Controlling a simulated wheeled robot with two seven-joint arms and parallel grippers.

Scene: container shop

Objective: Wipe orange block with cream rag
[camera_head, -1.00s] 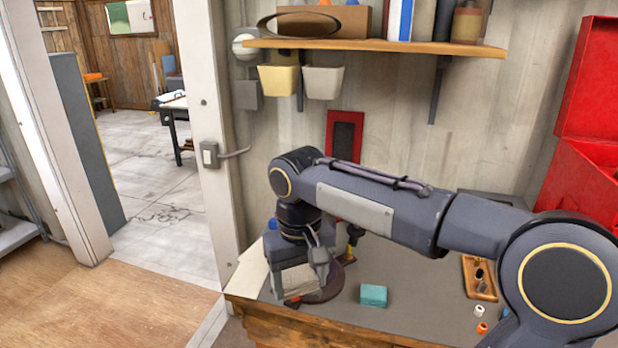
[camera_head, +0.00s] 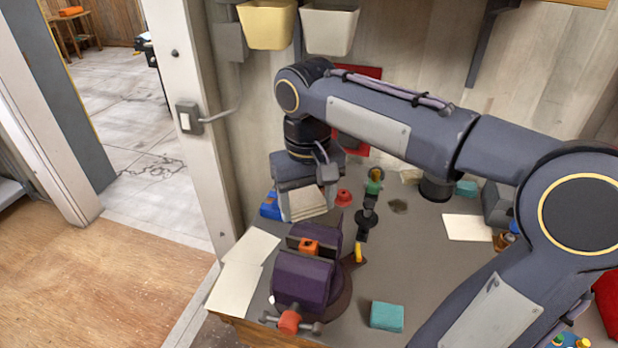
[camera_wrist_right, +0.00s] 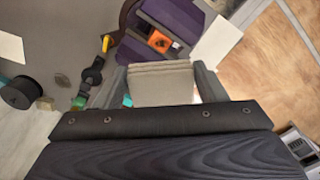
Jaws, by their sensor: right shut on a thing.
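The orange block (camera_head: 309,245) sits between the jaws of a purple vise (camera_head: 303,279) on the workbench. It also shows in the right wrist view (camera_wrist_right: 158,40). My right gripper (camera_head: 305,188) is shut on the folded cream rag (camera_head: 303,205). In the head view the rag appears just above the vise, apart from the orange block. In the right wrist view the rag (camera_wrist_right: 161,83) spans between the fingers, with the orange block beyond it. My left gripper is not in view.
A teal block (camera_head: 387,316) lies right of the vise. White sheets (camera_head: 235,288) lie at the bench's left edge. A black stand (camera_head: 367,210) and a red item (camera_head: 343,197) are behind the vise. Bins (camera_head: 329,28) hang above. The bench middle is fairly clear.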

